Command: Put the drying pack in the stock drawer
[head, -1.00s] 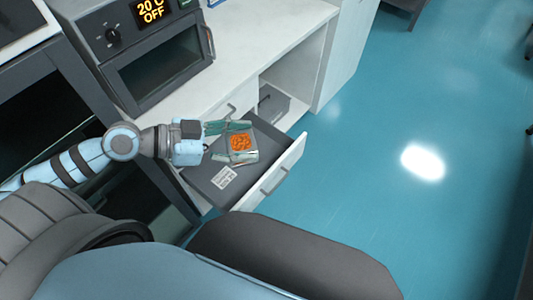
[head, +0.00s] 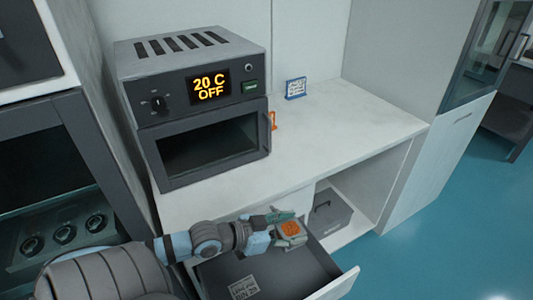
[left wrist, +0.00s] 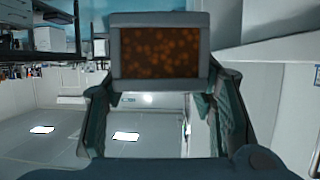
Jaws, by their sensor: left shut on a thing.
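The drying pack (head: 291,230) is a small grey-framed pack with a window of orange beads. My left gripper (head: 284,226) is shut on it and holds it over the back part of the open stock drawer (head: 295,270). In the left wrist view the pack (left wrist: 160,53) sits across the fingertips, with its bead window dark orange-brown. The drawer is grey inside and has a white printed label (head: 243,288) on its floor. I cannot tell how high the pack is above the drawer floor. My right gripper is out of view.
An oven (head: 200,110) reading 20 C OFF stands on the white counter (head: 340,130) above the drawer. A small blue-framed sign (head: 295,88) stands at the back. A grey box (head: 330,212) sits in the open cubby right of the drawer. The counter's right part is clear.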

